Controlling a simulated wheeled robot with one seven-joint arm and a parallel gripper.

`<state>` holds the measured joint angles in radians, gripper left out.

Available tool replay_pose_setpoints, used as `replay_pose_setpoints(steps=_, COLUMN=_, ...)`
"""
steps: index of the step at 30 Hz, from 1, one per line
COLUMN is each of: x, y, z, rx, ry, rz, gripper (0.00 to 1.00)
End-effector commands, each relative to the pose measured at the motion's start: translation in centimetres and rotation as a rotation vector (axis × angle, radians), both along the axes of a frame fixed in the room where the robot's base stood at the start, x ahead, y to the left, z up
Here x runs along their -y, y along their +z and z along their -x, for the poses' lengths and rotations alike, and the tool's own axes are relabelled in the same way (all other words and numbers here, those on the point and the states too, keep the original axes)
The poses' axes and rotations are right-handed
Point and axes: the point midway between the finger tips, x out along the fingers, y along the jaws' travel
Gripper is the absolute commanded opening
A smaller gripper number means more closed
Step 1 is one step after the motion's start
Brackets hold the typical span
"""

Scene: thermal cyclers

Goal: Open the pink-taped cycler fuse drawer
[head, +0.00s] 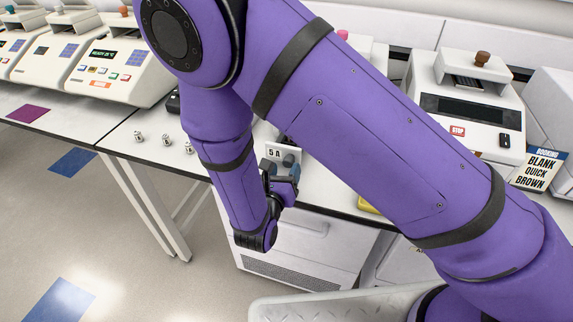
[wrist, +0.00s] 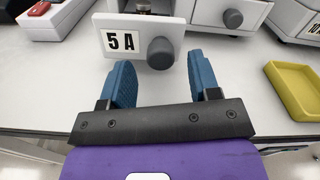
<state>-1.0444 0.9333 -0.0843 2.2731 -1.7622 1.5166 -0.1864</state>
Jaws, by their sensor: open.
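A white drawer front labelled "5 A" (wrist: 122,41) with a round dark grey knob (wrist: 160,53) is at the top middle of the wrist view. It stands out from its cycler, and a small brown-topped item (wrist: 143,6) shows in the drawer behind the front. The label also shows in the head view (head: 274,153), beside my arm. My gripper (wrist: 161,72) is open, its blue fingers spread left and right of the knob, with nothing clearly gripped. Whether the fingers touch the drawer I cannot tell. My arm hides most of this cycler in the head view, and no pink tape is clearly visible.
A second grey knob (wrist: 232,18) is close to the right of the drawer. A yellow tray (wrist: 292,88) lies on the bench at right. Other cyclers (head: 115,63) stand left and right (head: 466,105). Small metal parts (head: 165,141) lie on the bench left of my arm.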

Motion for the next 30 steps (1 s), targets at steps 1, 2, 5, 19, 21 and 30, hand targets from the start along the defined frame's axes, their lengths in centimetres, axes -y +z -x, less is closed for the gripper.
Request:
replay_pose_setpoints(steps=1, x=-0.5, y=0.0, z=1.0, rx=-0.001, ry=0.005, rz=0.0, gripper=0.56)
replay_pose_setpoints(steps=2, x=-0.7, y=0.0, z=1.6, rx=-0.002, ry=0.005, rz=-0.001, gripper=0.56)
replay_pose_setpoints(steps=5, x=-1.5, y=0.0, z=3.3, rx=-0.002, ry=0.005, rz=0.0, gripper=0.56)
replay_pose_setpoints(steps=19, x=-3.1, y=0.0, z=7.5, rx=0.0, ry=0.0, rz=0.001, gripper=0.56)
replay_pose_setpoints(steps=21, x=-3.1, y=0.0, z=7.5, rx=0.0, ry=0.0, rz=0.001, gripper=0.56)
replay_pose_setpoints(steps=30, x=-3.1, y=0.0, z=7.5, rx=-0.002, ry=0.001, rz=0.0, gripper=0.56)
